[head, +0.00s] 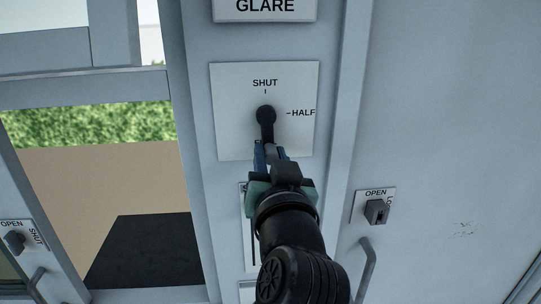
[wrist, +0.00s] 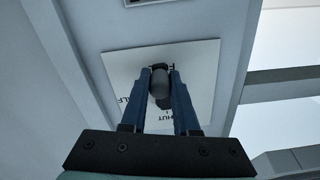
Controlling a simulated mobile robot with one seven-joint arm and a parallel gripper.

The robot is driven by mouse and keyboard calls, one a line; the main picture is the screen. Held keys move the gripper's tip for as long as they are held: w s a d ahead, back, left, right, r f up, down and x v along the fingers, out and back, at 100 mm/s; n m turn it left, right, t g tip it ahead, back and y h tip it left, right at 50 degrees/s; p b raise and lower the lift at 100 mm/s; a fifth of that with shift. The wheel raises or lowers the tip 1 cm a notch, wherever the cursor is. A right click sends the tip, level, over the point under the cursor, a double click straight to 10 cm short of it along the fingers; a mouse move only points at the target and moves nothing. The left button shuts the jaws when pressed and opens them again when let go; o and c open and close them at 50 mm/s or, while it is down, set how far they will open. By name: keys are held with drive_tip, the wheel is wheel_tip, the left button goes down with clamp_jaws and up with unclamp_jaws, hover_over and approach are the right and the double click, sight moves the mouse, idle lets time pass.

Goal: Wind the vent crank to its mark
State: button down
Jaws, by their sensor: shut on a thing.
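The vent crank (head: 266,118) is dark and sits on a pale square plate (head: 230,130) on the post. Its hub is near the plate's middle and its arm points down. The plate has a SHUT mark above the hub and a HALF mark to the right. The crank arm points at neither mark. My gripper (head: 268,150) is at the lower end of the crank. In the wrist view, the blue fingers of my gripper (wrist: 161,80) are shut on the grey crank handle (wrist: 160,88). The fingers hide part of the crank and plate.
A switch marked OPEN (head: 377,211) and a grey pull handle (head: 366,265) are to the right. Another switch (head: 14,242) is at the lower left. An opening at left shows a hedge (head: 90,125).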

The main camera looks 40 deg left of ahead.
drive_tip(key=shift+s+a+m, duration=0.1)
drive_tip(key=shift+s+m, duration=0.05)
drive_tip(key=shift+m, duration=0.15)
drive_tip(key=c, duration=0.7)
unclamp_jaws()
drive_tip(key=shift+o, duration=0.2)
